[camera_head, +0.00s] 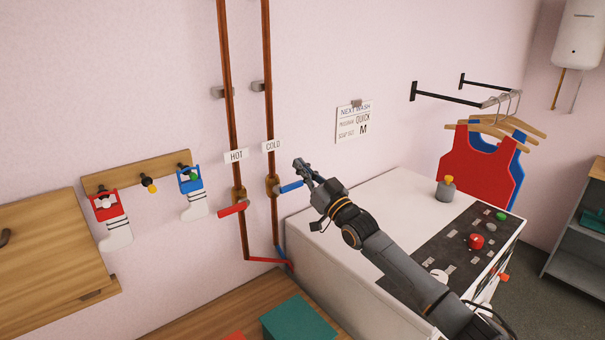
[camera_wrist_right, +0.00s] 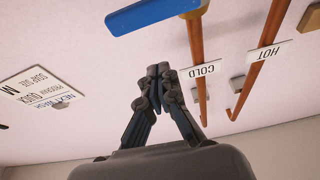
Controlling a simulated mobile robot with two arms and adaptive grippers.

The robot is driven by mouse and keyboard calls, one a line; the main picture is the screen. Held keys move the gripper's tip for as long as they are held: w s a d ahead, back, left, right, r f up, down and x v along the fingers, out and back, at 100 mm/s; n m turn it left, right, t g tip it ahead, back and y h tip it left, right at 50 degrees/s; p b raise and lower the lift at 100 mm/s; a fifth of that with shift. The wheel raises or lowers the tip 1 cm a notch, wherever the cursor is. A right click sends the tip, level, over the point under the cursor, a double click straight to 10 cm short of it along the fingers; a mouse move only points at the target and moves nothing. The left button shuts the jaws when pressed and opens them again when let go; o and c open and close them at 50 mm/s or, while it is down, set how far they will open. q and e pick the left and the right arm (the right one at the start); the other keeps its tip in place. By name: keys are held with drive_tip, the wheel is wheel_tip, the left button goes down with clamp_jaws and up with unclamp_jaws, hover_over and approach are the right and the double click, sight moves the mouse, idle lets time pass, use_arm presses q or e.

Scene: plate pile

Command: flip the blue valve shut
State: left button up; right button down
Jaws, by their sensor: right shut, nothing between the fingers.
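The blue valve handle (camera_head: 291,187) sticks out to the right from a brass valve body (camera_head: 271,186) on the copper pipe under the COLD label (camera_head: 271,145). It lies crosswise to the pipe. It also shows at the top of the right wrist view as a blue lever (camera_wrist_right: 150,12). My right gripper (camera_head: 299,166) is shut and empty, just above the blue handle in the head view. In the right wrist view its closed fingertips (camera_wrist_right: 158,73) show below the lever with a gap between them. My left gripper is out of view.
A red valve handle (camera_head: 232,209) sits on the pipe under the HOT label (camera_head: 235,156), close to the left. The white washing machine (camera_head: 350,210) stands below my right arm. A paper note (camera_head: 354,122) hangs on the wall to the right.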

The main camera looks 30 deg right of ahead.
drive_tip(key=b+v, duration=0.3)
drive_tip(key=v, duration=0.7)
drive_tip(key=shift+f, duration=0.15)
drive_tip(key=shift+w, duration=0.15)
